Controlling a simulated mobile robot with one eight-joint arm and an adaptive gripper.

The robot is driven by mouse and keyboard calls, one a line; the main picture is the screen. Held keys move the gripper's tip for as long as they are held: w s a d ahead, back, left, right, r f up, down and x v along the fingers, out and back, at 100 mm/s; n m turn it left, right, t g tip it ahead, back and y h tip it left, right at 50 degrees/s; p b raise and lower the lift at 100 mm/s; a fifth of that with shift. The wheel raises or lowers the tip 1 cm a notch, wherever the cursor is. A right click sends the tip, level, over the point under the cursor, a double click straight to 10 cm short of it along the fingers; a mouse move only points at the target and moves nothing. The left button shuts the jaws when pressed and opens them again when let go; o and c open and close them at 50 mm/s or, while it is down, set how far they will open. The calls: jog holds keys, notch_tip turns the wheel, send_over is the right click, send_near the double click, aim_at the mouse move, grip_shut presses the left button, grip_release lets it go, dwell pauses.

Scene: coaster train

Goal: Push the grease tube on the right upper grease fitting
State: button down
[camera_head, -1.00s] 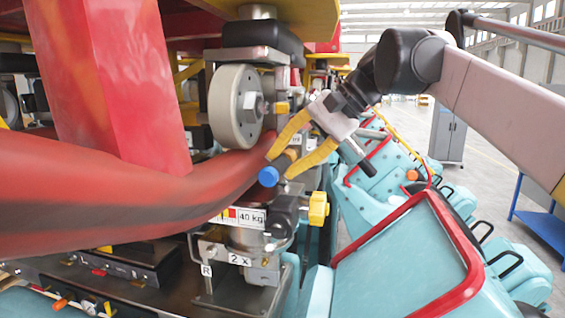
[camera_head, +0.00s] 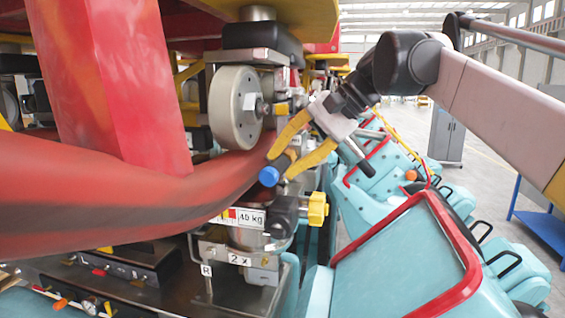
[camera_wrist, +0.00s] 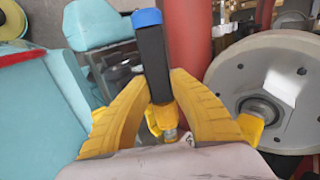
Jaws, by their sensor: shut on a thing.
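The grease tube is a dark cylinder with a blue end cap. In the wrist view the tube (camera_wrist: 152,62) stands between my yellow fingers, its blue end pointing away and a metallic tip towards my palm. In the head view the blue end of the tube (camera_head: 269,176) points down left, in front of the red rail. My gripper (camera_head: 281,166) is shut on the tube just below and right of the grey wheel; it also shows in the wrist view (camera_wrist: 160,85). I cannot make out the right upper grease fitting for certain; my fingers and the tube cover part of that area.
The grey wheel (camera_head: 235,108) stands close to my fingers, and the thick red rail (camera_head: 110,200) runs past on the left. A yellow knob (camera_head: 318,209) sticks out below the gripper. Turquoise train cars (camera_head: 395,265) with red bars stand at the right.

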aim_at(277, 170)
jog(key=shift+s+a, duration=0.1)
jog(key=shift+s, duration=0.1)
dwell(3.0)
jog(key=shift+s+a, duration=0.4)
jog(key=shift+s, duration=0.7)
jog(key=shift+s+a, duration=0.35)
jog(key=shift+s, duration=0.7)
jog(key=shift+s+a, duration=0.4)
jog(key=shift+s, duration=0.7)
